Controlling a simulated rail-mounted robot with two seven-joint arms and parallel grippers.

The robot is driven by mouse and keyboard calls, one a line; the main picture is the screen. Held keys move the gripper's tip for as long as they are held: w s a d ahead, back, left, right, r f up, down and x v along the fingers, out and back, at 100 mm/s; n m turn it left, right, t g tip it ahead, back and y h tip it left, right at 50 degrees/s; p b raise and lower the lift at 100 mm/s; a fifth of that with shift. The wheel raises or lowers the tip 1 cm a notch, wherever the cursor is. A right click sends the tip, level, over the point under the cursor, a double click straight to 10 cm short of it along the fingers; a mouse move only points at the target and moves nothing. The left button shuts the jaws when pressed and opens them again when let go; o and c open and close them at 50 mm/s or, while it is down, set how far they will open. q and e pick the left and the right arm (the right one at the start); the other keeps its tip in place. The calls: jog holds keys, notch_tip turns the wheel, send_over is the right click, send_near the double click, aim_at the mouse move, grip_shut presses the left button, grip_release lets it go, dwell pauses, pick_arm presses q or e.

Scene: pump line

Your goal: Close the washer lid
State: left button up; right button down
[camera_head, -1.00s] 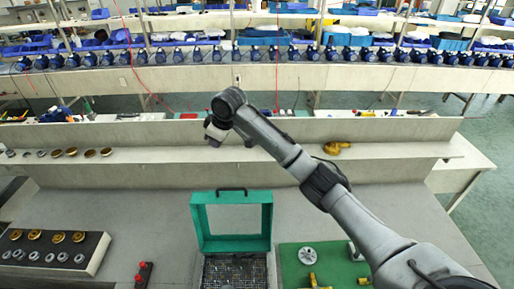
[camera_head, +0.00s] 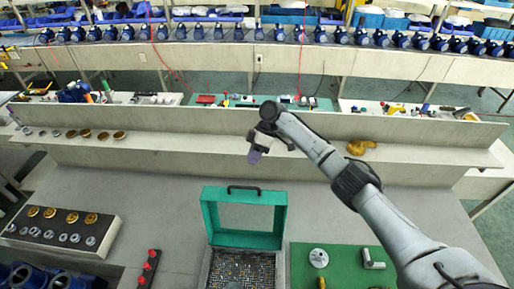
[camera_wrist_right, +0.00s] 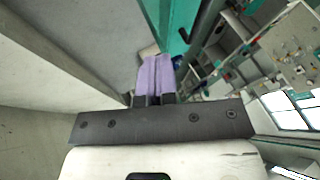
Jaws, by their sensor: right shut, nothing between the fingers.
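The washer lid (camera_head: 245,240) is a green square frame with an open middle, standing raised at the back of the washer. Its dark handle (camera_head: 243,188) is on the top edge. The washer's dark, mesh-like basin (camera_head: 240,268) lies uncovered in front of it. My right gripper (camera_head: 254,157) is shut and empty, above and behind the lid's top edge, apart from it in the head view. In the right wrist view its purple fingers (camera_wrist_right: 155,75) are together, close beside the green lid frame (camera_wrist_right: 182,28) in the picture. My left gripper is not in view.
A green mat (camera_head: 335,262) with metal and yellow parts lies right of the washer. A red-buttoned control strip (camera_head: 148,268) and a tray of rings (camera_head: 60,231) lie left. A raised ledge (camera_head: 200,158) runs behind. Bare grey table lies left of the lid.

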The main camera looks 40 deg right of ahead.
aim_at(240, 193)
jog(key=s+a+f+p, duration=0.1)
jog(key=a+f, duration=0.1)
jog(key=a, duration=0.1)
jog(key=s+a+f+p, duration=0.1)
jog(key=a, duration=0.1)
jog(key=shift+s+a+f+p, duration=0.25)
jog(key=shift+s+f+p, duration=0.1)
jog(key=shift+f, duration=0.05)
